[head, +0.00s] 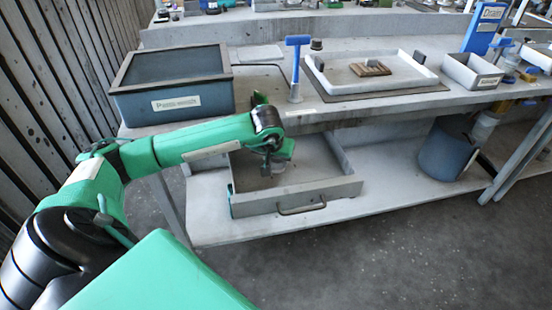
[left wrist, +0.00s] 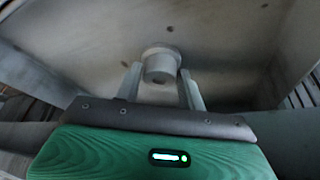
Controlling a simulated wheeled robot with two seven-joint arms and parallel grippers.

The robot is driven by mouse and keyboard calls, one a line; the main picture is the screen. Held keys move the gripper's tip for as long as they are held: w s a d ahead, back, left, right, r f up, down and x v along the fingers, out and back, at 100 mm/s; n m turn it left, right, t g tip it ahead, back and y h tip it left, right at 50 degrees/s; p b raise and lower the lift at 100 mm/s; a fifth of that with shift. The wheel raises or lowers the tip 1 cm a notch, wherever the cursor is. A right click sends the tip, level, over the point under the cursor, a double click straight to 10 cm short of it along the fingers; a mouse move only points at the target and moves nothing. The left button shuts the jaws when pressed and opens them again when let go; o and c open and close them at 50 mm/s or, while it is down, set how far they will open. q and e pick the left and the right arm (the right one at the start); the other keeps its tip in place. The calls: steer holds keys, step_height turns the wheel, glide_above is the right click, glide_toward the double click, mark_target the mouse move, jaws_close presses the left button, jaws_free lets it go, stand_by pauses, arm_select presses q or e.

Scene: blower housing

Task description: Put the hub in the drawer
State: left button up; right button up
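The hub (left wrist: 160,62) is a small grey cylinder with a wider flange, and it shows in the left wrist view just past my fingertips. It appears to rest on the floor of the open grey drawer (head: 297,198) under the bench. My left gripper (left wrist: 160,84) is over the drawer, with its two fingers spread on either side of the hub. A gap shows between the fingers and the hub. In the head view the left gripper (head: 270,168) reaches down inside the drawer and mostly hides the hub. My right gripper is in neither view.
The bench top (head: 270,110) overhangs the back of the drawer. On it stand a dark labelled box (head: 172,92), a blue upright tool (head: 296,65), a white tray (head: 330,84) and a labelled bin (head: 470,75). A blue-grey bucket (head: 447,150) stands on the lower shelf.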

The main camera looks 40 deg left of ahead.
arm_select(q)
steer(key=shift+o, duration=1.4)
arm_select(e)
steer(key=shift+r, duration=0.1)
arm_select(q)
steer(key=shift+r, duration=0.1)
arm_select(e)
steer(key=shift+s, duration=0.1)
arm_select(q)
steer(key=shift+r, duration=0.35)
steer(key=v, duration=1.1)
steer(key=shift+s+r+p, duration=0.15)
steer(key=shift+s+p, duration=0.05)
steer(key=shift+p, duration=0.25)
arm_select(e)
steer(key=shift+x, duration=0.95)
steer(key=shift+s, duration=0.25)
